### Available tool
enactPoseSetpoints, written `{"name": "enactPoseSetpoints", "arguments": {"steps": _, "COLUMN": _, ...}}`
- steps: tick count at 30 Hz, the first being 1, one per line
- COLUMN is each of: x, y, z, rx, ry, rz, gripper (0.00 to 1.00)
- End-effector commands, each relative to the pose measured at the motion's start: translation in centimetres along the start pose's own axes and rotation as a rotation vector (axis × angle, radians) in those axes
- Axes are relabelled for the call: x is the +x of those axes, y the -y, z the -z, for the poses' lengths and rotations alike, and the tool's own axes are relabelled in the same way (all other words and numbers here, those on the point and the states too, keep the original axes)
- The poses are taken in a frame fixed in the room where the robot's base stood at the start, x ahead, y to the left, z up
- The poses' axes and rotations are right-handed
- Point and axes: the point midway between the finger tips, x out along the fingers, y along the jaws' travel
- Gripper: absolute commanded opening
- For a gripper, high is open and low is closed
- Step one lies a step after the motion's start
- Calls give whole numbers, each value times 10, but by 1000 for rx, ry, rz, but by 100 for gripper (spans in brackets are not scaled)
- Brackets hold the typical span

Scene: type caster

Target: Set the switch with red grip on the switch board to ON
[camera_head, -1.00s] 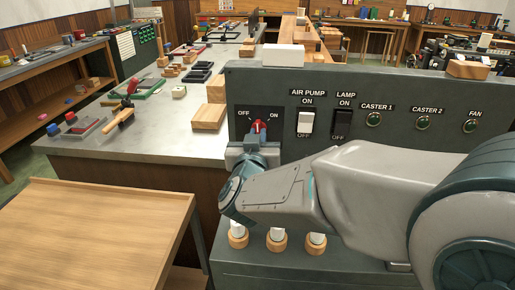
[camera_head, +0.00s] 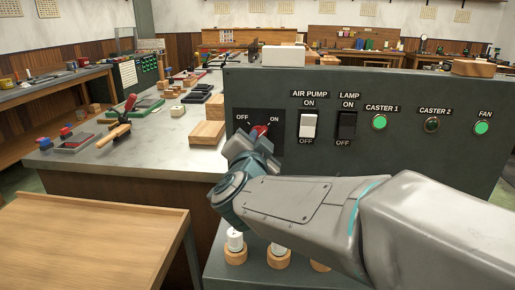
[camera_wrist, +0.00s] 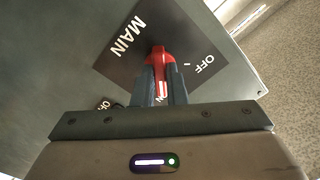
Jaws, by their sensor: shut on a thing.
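The red grip (camera_head: 261,131) of the rotary switch shows on the dark plate of the switch board (camera_head: 388,95), between the OFF and ON labels. It leans right, toward ON. In the wrist view the red grip (camera_wrist: 158,58) sits between the two fingers of my gripper (camera_wrist: 160,72), which is shut on it.
An air pump rocker (camera_head: 308,126) and a lamp rocker (camera_head: 346,126) are right of the switch. The caster 1 light (camera_head: 379,122) and fan light (camera_head: 481,128) glow green; the caster 2 light (camera_head: 431,125) is dark. A wooden table (camera_head: 90,245) stands at front left.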

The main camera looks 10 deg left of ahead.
Motion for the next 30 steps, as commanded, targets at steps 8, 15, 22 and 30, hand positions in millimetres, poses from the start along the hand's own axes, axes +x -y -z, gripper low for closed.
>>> {"name": "enactPoseSetpoints", "arguments": {"steps": 8, "x": 0, "y": -1, "z": -2, "rx": 59, "ry": 4, "rz": -1, "gripper": 0}}
{"name": "enactPoseSetpoints", "arguments": {"steps": 15, "x": 0, "y": 0, "z": -2, "rx": 66, "ry": 4, "rz": -1, "gripper": 0}}
{"name": "enactPoseSetpoints", "arguments": {"steps": 22, "x": 0, "y": 0, "z": -2, "rx": 65, "ry": 4, "rz": -1, "gripper": 23}}
{"name": "enactPoseSetpoints", "arguments": {"steps": 30, "x": 0, "y": 0, "z": -1, "rx": 65, "ry": 2, "rz": -1, "gripper": 34}}
